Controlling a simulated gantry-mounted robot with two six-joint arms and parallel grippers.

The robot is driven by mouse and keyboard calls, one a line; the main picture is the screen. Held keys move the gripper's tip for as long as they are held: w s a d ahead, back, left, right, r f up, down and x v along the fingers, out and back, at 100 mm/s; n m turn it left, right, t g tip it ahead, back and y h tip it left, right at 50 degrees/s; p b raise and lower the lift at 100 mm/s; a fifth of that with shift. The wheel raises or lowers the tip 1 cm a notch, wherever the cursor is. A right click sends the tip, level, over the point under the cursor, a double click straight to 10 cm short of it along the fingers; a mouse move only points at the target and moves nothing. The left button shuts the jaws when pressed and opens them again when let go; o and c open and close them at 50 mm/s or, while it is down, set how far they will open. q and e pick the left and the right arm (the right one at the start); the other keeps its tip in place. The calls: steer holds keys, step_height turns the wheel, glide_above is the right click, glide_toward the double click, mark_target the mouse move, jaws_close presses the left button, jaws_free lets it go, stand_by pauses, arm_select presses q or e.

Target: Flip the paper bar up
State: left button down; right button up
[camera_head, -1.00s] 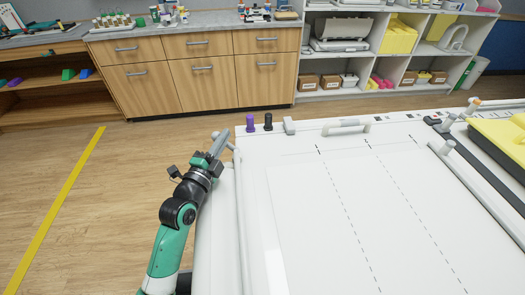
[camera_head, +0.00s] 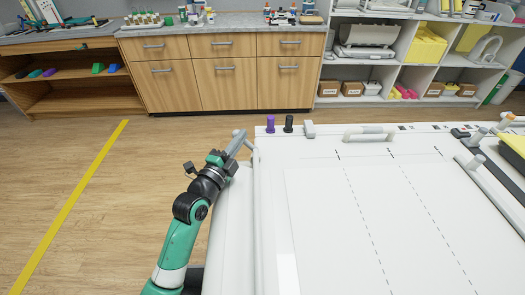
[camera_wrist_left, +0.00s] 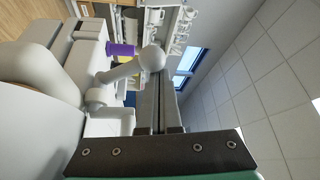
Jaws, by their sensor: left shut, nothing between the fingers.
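The paper bar (camera_head: 262,210) is a long thin white bar running along the left edge of the white table (camera_head: 330,190). At its far end a short lever sticks out toward the left. In the left wrist view the lever's rod (camera_wrist_left: 121,72) ends in a round pale knob (camera_wrist_left: 152,58). My left gripper (camera_head: 238,140) is at this far left corner, right by the lever. Its shut grey fingers (camera_wrist_left: 158,90) show in the left wrist view with their tips close to the knob; I cannot tell whether they touch. My right gripper is out of view.
A purple knob (camera_head: 270,124) and a black knob (camera_head: 289,123) stand on the table's far edge, beside a white handle (camera_head: 369,133). A yellow-topped item (camera_head: 514,145) lies at the right. Open floor lies left of the table.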

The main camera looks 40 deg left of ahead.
arm_select(q)
steer(key=shift+s, duration=0.3)
steer(key=p+v, duration=0.2)
steer(key=v, duration=0.9)
